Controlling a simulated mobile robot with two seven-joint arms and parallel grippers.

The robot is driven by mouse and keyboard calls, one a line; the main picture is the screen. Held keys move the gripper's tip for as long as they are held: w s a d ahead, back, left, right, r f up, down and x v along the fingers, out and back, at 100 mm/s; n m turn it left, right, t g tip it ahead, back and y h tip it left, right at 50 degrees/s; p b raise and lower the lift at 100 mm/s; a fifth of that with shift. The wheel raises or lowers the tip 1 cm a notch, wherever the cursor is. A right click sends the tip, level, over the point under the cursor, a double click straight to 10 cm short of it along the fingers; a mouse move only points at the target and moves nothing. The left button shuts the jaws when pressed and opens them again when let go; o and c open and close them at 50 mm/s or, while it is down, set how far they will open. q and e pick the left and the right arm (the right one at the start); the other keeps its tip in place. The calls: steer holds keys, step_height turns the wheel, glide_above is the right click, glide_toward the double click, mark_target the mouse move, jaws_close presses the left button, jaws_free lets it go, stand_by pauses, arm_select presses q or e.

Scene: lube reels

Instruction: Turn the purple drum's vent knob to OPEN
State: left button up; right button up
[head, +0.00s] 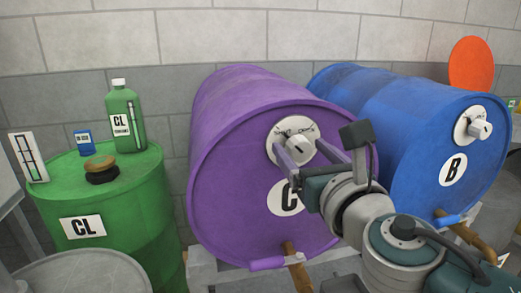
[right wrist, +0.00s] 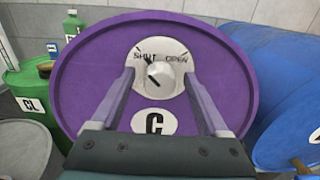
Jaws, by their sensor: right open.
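The purple drum (head: 225,130) lies on its side with its round end toward me, marked C. Its vent knob (head: 301,145) sits on a white dial plate lettered SHUT on the left and OPEN on the right. In the right wrist view the knob (right wrist: 160,76) has its dark pointer mark up and left, toward SHUT. My right gripper (head: 300,150) is open in front of the dial. Its two purple fingers stand left and right of the knob; I cannot tell whether they touch it. My left gripper is not in view.
A blue drum (head: 400,110) marked B, with its own dial, lies close on the right. A green drum (head: 110,200) marked CL stands at left, bearing a green bottle (head: 122,115) and a dark, brown-topped knob. A purple-handled tap (head: 275,262) sticks out below the purple drum's face.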

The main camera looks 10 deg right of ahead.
jaws_close()
stand_by(0.5)
